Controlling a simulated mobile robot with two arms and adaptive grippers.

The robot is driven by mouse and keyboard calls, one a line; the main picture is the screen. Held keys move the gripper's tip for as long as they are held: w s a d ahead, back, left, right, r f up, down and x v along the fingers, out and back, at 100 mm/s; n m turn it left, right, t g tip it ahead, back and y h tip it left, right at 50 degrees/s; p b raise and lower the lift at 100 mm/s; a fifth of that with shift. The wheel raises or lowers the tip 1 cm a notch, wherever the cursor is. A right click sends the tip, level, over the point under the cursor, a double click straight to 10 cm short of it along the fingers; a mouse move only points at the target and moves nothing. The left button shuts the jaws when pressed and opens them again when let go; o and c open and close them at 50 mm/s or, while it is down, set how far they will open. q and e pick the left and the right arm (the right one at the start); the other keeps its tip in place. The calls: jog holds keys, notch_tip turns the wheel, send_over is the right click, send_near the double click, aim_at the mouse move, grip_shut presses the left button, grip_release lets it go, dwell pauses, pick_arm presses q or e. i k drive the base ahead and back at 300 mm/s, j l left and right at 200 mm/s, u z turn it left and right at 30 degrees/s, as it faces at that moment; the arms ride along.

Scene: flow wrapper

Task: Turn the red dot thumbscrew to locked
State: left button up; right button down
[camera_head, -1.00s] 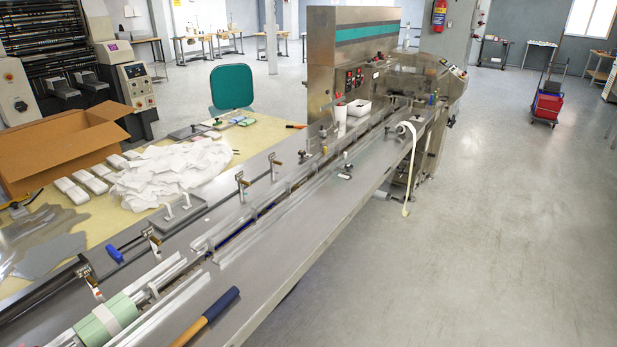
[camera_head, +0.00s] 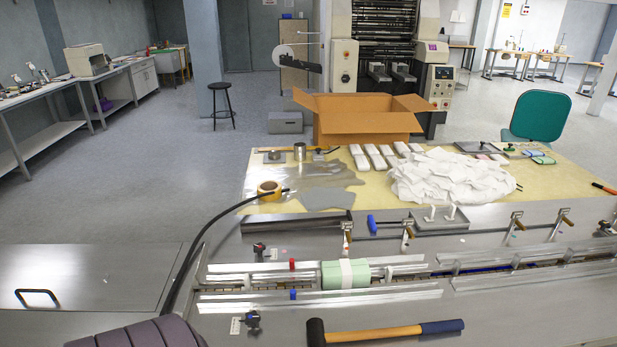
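Two small dark thumbscrews stand on the steel machine deck at the left end of the guide rails. The far thumbscrew (camera_head: 260,251) shows a reddish tint and has a small pale plate beside it. The near thumbscrew (camera_head: 251,320) looks dark blue-black and also has a pale plate (camera_head: 235,326) beside it. Both are too small to read a dot or a locked mark for certain. A red block (camera_head: 292,265) sits on the far rail and a blue block (camera_head: 293,295) on the near rail. Neither of my grippers is in view.
A mallet (camera_head: 385,332) lies on the front deck. A green pack (camera_head: 346,274) sits between the rails. A black hose (camera_head: 190,255) arches up on the left. A ribbed purple shape (camera_head: 140,334) is at the bottom left. A cardboard box (camera_head: 365,122) stands behind the table.

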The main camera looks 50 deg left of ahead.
aim_at(258, 248)
jog(key=u, duration=1.95)
